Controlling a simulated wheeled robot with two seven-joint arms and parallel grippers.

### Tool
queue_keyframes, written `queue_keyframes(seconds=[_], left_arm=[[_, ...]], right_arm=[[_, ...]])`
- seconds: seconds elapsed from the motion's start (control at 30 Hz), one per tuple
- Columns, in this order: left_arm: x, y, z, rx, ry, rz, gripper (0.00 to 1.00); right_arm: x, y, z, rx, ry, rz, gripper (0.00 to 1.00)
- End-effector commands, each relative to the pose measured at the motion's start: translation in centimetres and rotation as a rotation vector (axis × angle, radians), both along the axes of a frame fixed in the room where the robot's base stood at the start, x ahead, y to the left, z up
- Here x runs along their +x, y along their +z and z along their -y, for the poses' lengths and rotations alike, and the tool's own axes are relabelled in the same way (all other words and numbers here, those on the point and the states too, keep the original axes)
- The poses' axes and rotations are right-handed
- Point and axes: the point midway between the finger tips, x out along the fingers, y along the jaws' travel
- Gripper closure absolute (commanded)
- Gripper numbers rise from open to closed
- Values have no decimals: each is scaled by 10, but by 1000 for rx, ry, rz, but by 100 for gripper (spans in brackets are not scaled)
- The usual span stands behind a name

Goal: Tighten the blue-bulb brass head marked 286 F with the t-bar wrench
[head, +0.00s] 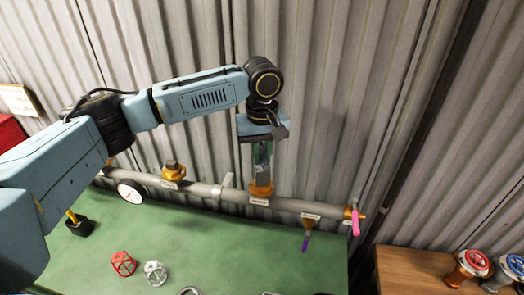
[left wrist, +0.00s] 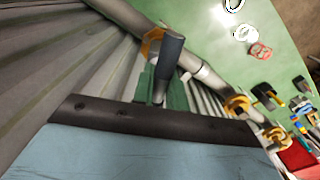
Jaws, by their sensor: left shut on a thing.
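My left gripper (head: 262,150) points down above the pipe, shut on the t-bar wrench. The wrench's grey shank (head: 263,174) stands roughly upright on a brass head (head: 261,189). In the left wrist view the dark grey wrench (left wrist: 170,55) lies in line with that brass head (left wrist: 153,42). The jaws hide part of the wrench. No bulb shows on this head; the wrench covers its top. A white tag (head: 259,201) hangs below it, too small to read. Another brass head (head: 173,172) sits further left on the pipe. My right gripper is out of view.
The grey pipe (head: 205,188) runs along the corrugated wall, with a round gauge (head: 131,191) and a pink-handled valve (head: 355,222). A red wheel (head: 123,263) and a white wheel (head: 155,272) lie on the green bench (head: 200,245). A wooden table (head: 415,268) stands at right.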

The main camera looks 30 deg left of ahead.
Motion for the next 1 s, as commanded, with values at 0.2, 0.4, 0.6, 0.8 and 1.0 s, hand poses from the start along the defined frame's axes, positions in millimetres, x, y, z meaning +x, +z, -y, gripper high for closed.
queue_keyframes(seconds=[0.2,0.4,0.6,0.8,1.0], left_arm=[[0,-5,0,-1,0,1,100],[0,-5,0,-1,-61,0,100],[-1,-5,0,-1,-314,0,100],[-1,-5,-1,0,-487,0,100],[0,-5,-1,0,-504,1,100]], right_arm=[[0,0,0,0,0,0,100],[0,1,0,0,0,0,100],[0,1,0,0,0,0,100],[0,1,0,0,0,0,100],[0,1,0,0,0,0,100]])
